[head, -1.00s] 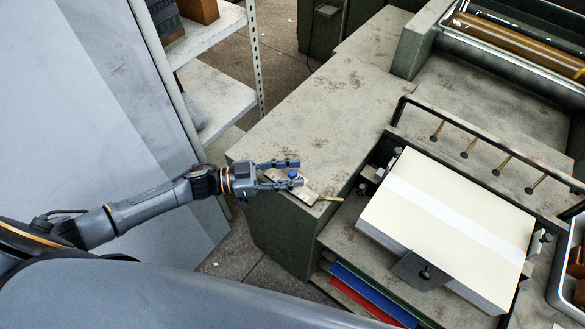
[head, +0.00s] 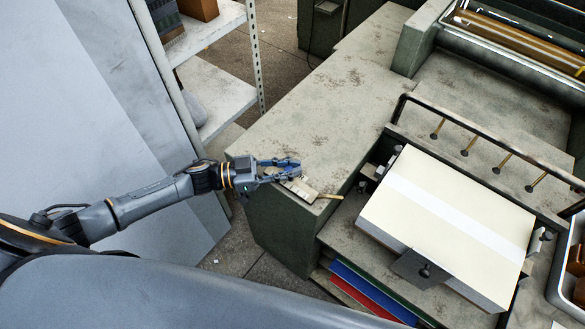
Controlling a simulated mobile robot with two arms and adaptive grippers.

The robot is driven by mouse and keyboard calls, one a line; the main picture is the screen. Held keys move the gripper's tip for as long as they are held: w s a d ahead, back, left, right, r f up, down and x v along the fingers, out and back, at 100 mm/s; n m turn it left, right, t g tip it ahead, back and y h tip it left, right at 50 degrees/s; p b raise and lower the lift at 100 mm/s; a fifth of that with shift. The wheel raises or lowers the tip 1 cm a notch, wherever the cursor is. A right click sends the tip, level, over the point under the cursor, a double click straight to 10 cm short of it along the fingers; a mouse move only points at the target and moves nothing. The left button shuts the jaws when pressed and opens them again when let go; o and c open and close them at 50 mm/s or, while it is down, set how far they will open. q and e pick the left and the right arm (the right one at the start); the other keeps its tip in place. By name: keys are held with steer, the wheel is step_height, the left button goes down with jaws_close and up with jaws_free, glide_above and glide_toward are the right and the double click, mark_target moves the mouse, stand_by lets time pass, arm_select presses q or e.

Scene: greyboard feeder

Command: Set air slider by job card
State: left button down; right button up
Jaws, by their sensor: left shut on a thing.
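The air slider's pale scale plate (head: 302,189) lies on the near corner of the worn grey-green bench top. The scale's marks are too small to read, so the slider's setting cannot be told. I cannot make out a job card. My right gripper is not in view.
A stack of cream sheets (head: 440,225) with a white band lies in the feeder to the right, under a dark rail (head: 480,135) with several brass pegs. A shelf rack (head: 222,100) stands at left. The bench top (head: 330,110) behind the slider is clear.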

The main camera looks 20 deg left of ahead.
arm_select(q)
steer(key=c, duration=1.3)
jaws_free()
steer(key=shift+s, duration=0.15)
steer(key=shift+a, duration=0.1)
steer(key=v, duration=1.2)
steer(key=shift+o, duration=0.2)
steer(key=shift+s, duration=0.1)
